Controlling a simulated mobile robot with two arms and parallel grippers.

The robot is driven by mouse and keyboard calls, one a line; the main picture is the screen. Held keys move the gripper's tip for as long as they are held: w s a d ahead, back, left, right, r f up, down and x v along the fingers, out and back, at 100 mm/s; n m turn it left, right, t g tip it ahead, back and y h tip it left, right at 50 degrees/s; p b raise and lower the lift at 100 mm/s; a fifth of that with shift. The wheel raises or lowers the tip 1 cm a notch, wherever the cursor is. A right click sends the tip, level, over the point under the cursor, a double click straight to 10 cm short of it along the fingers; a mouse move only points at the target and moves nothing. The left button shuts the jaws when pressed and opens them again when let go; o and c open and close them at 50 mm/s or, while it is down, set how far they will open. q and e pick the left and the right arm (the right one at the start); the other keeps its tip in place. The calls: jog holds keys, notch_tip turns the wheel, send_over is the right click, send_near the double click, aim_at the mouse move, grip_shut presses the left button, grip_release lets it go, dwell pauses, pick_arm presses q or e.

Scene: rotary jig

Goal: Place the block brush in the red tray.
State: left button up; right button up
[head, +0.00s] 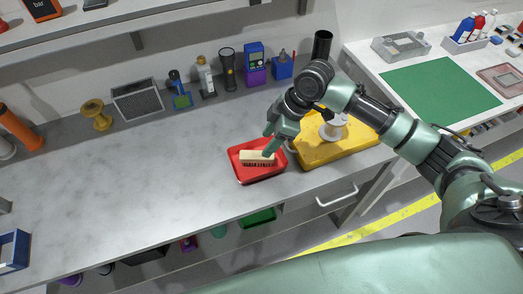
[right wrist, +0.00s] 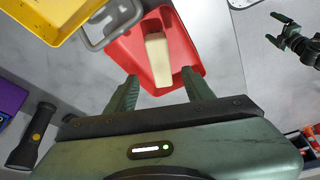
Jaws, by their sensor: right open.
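The block brush (head: 256,157), a cream block with dark bristles, lies inside the red tray (head: 240,176) on the bench. In the right wrist view the brush (right wrist: 158,60) lies lengthwise in the tray (right wrist: 189,50), away from the side walls. My right gripper (head: 268,142) is just above the tray's back right part, close to the brush.
A yellow jig base (head: 318,154) with a pale round piece stands right of the tray. A torch (head: 228,70), a speaker-like box (head: 137,101) and other items line the wall. The bench left of the tray is clear. A shelf hangs above.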

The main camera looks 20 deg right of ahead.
jog(key=v, duration=0.3)
jog(key=shift+r, duration=0.2)
jog(key=shift+f, duration=0.1)
